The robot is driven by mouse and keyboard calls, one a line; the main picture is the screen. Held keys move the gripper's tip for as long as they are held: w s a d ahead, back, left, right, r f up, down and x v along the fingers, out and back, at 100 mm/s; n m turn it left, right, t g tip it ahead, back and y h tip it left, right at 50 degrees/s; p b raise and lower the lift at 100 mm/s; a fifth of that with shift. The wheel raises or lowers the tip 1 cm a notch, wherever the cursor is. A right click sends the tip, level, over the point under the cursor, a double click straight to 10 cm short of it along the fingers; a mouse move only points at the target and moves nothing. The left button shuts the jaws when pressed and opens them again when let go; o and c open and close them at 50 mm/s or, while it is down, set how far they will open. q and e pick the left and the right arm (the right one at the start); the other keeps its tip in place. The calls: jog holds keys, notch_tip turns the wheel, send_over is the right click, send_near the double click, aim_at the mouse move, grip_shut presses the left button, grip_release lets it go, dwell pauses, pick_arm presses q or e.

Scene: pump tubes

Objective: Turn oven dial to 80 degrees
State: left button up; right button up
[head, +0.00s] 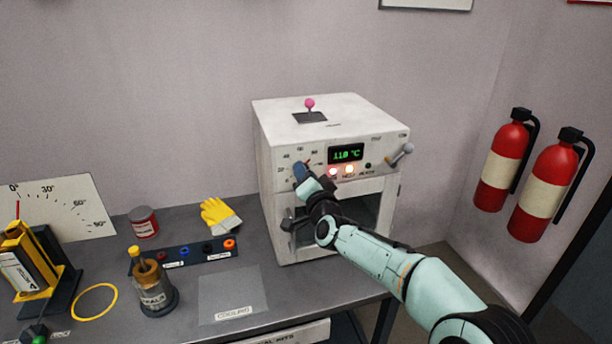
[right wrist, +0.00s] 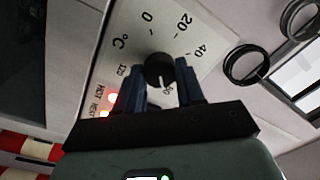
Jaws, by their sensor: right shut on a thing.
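The white oven (head: 345,108) stands on the bench, and its green display (head: 346,153) reads about 110 °C. My right gripper (head: 301,170) is at the dial on the left of its front panel and largely hides it there. In the right wrist view the black dial (right wrist: 158,68) sits between the blue fingers of my right gripper (right wrist: 160,78), which is shut on it. A pale pointer line on the dial faces the lower side, towards a partly hidden mark that looks like 80. Marks 0, 20, 40 and 120 are readable. My left gripper is not in view.
A pink-knobbed lever (head: 310,104) is on the oven top. The oven door handle (head: 289,220) is below my right gripper. Fire extinguishers (head: 545,195) hang right.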

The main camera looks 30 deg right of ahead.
jog(key=shift+n, duration=0.4)
jog(key=o, duration=1)
jog(key=shift+o, duration=0.2)
jog(key=shift+s, duration=0.1)
jog(key=b+v, duration=0.2)
jog(key=v, duration=1.1)
jog(key=shift+s, duration=0.1)
